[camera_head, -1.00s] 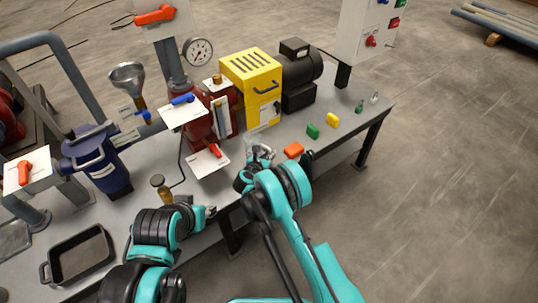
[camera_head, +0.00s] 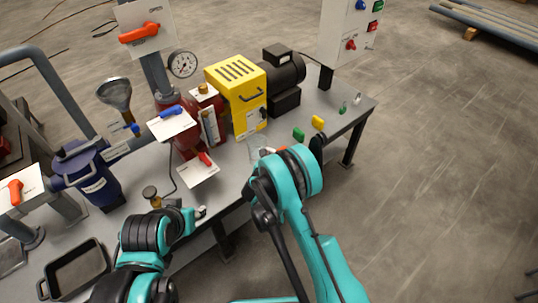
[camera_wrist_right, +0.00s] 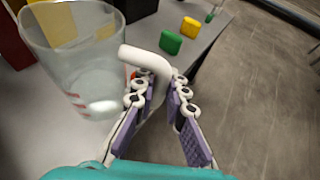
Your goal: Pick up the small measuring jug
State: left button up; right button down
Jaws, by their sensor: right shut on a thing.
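The measuring jug is a clear, tapered vessel with a white handle. It fills the upper left of the right wrist view (camera_wrist_right: 80,70) and shows faintly in the head view (camera_head: 257,148), in front of the yellow housing. My right gripper (camera_wrist_right: 163,85) is shut on the jug's white handle, with a purple-padded finger on each side. In the head view my right arm mostly hides this gripper. I cannot tell whether the jug's base touches the bench. My left gripper (camera_head: 201,212) is over the bench's front edge, away from the jug; its jaws are too small to read.
Green (camera_head: 298,134) and yellow (camera_head: 318,122) blocks lie right of the jug; an orange block (camera_head: 283,149) is partly hidden by my arm. The yellow housing (camera_head: 238,90) and motor (camera_head: 283,75) stand behind. A black tray (camera_head: 75,270) is at front left.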

jog(key=shift+s+d+r, duration=0.85)
jog(key=shift+d+r, duration=0.05)
jog(key=shift+d, duration=0.25)
jog(key=shift+r, duration=0.1)
dwell(0.8)
